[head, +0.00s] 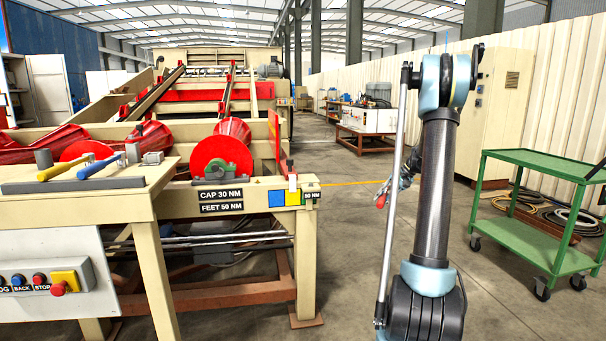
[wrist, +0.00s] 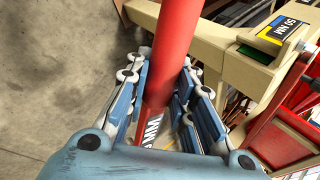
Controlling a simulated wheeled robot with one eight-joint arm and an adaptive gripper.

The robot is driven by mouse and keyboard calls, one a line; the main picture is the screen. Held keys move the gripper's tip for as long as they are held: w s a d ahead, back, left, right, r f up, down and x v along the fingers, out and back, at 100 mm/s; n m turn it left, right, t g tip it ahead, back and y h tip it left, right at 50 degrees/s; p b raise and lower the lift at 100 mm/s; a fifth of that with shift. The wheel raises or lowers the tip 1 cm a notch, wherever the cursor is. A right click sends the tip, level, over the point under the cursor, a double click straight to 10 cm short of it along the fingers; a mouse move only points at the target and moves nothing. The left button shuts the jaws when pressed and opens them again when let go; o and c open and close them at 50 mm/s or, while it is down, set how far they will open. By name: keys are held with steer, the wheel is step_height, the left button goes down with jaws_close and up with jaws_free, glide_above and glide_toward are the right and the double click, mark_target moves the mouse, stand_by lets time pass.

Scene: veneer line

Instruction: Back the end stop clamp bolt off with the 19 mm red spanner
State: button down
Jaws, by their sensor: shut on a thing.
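My gripper (wrist: 160,95) is shut around the red spanner (wrist: 178,45), whose thick handle runs up out of the top of the wrist view. White lettering, partly hidden, shows between the fingers. In the head view my gripper (head: 404,174) is right of the machine's beam end, partly behind my arm, with a bit of red below it. The spanner's jaw is not clearly visible. At the beam end stands a small red and white block (head: 292,186), beside a 50 NM label (head: 311,195); the label also shows in the wrist view (wrist: 285,28). I cannot clearly make out the clamp bolt.
A bench (head: 85,208) at left holds yellow- and blue-handled tools. Its front has a button box (head: 45,278). Red rollers (head: 222,158) lie behind. A green trolley (head: 545,158) stands at right. Open floor lies between machine and trolley.

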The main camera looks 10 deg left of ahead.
steer(key=s+a+r, duration=0.4)
steer(key=a+r, duration=0.1)
steer(key=a, duration=0.6)
steer(key=s+a+r+n, duration=0.1)
steer(key=s+a+r, duration=0.3)
steer(key=a, duration=0.7)
steer(key=s+a+r, duration=0.5)
steer(key=a, duration=0.6)
steer(key=shift+a+r+n+g, duration=0.25)
steer(key=shift+r+n+g, duration=0.15)
steer(key=w+a+f+m+t+h, duration=0.1)
steer(key=w+a+f+m+t, duration=0.1)
steer(key=a+m, duration=0.2)
steer(key=w+a+f+m+t+h, duration=0.1)
steer(key=w+a+f+m+t, duration=0.1)
steer(key=a, duration=0.4)
steer(key=shift+w+f+m+h, duration=0.35)
steer(key=shift+w+m, duration=0.5)
steer(key=shift+m, duration=0.45)
steer(key=shift+f, duration=0.8)
steer(key=shift+s+d, duration=0.1)
